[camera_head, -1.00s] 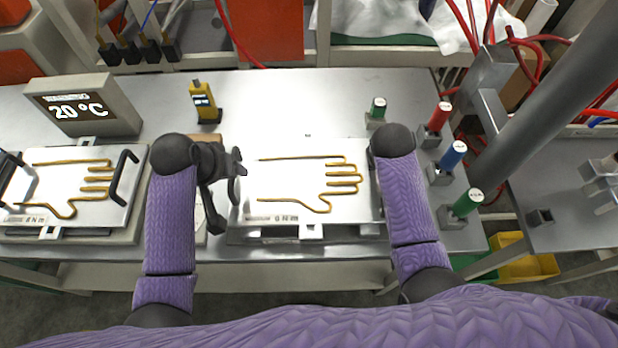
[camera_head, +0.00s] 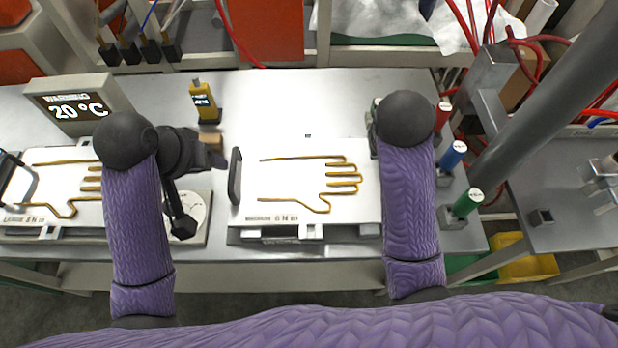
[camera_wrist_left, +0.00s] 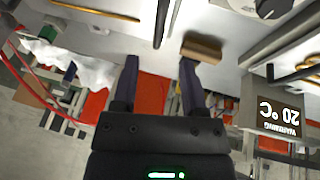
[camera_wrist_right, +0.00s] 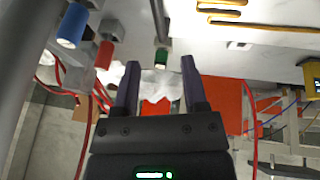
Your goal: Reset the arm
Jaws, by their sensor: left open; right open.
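My left arm comes in from the left in the head view, and its gripper (camera_head: 200,185) hangs over the table between the two glove plates. In the left wrist view the left gripper (camera_wrist_left: 160,75) has its fingers apart with nothing between them. My right arm covers its own gripper in the head view. In the right wrist view the right gripper (camera_wrist_right: 158,75) has its fingers apart and empty. The middle plate (camera_head: 280,180) has a gold hand outline and a dark handle (camera_head: 235,177) on its left. The left plate (camera_head: 60,195) has a similar outline, partly behind my left arm.
A "20 °C" display (camera_head: 80,103) stands at the back left. A yellow device (camera_head: 203,102) stands behind the left gripper with a small wooden block (camera_head: 210,141) near it. Blue (camera_head: 452,155) and green (camera_head: 467,202) cylinders stand right of my right arm. The table's back middle is clear.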

